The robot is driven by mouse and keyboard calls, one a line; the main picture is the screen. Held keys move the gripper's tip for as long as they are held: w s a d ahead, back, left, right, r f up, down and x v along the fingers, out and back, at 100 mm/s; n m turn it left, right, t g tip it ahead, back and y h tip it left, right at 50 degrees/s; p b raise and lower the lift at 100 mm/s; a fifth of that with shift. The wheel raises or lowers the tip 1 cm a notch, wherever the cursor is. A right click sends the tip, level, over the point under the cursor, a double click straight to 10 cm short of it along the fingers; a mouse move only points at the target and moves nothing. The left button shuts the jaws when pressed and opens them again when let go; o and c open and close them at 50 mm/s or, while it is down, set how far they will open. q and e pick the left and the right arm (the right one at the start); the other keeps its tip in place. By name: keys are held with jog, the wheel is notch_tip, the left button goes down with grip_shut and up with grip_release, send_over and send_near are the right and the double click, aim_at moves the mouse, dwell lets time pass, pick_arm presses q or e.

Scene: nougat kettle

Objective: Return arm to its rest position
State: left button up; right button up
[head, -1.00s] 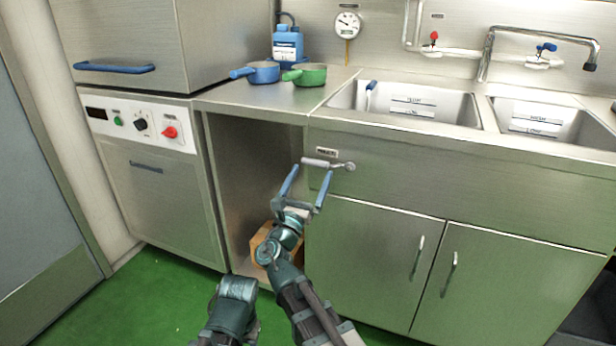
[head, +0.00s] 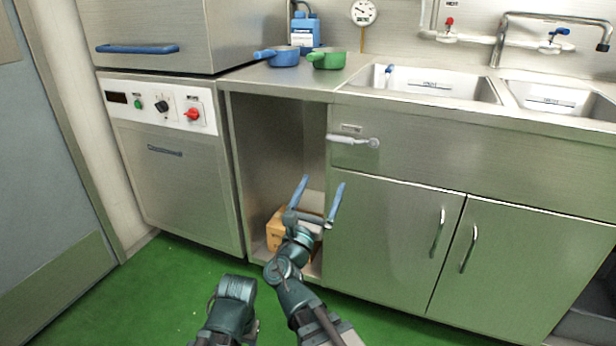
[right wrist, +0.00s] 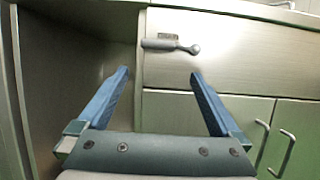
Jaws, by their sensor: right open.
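My right gripper (head: 322,184) is open and empty, its two blue fingers spread apart. In the head view it is in front of the open cabinet bay and below the lever handle (head: 354,140) on the steel front. In the right wrist view the open fingers (right wrist: 158,76) point at the steel front, with the lever handle (right wrist: 172,45) beyond them and apart from them. My left arm shows only as a dark link at the bottom of the head view; its gripper is not seen.
A cardboard box (head: 276,232) sits low in the open bay, partly behind my right gripper. A blue pan (head: 284,56) and a green pan (head: 328,60) stand on the counter. Cabinet doors (head: 395,240) are on the right. Green floor (head: 170,300) is clear at left.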

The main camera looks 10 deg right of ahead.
jog(key=s+d+f+m+g+y+p, duration=0.1)
jog(key=s+d+f+m+g+p, duration=0.15)
jog(key=f+m+g, duration=0.45)
jog(key=s+d+f+m+g+y+p, duration=0.1)
jog(key=s+f+m+g+y+p, duration=0.2)
jog(key=f+m, duration=0.45)
jog(key=s+a+f+m+g+y+p, duration=0.25)
jog(key=s+a+m+g+y, duration=0.2)
jog(key=s+a, duration=0.25)
jog(key=s+a+f+m+g+y+p, duration=0.1)
jog(key=s+a+f+m+g+y, duration=0.25)
jog(key=s+a+m, duration=0.35)
notch_tip(320, 180, up, 38)
jog(key=p, duration=3.8)
jog(key=shift+a+f+n+g, duration=0.15)
jog(key=shift+a+n+g, duration=0.15)
jog(key=shift+a+n, duration=0.1)
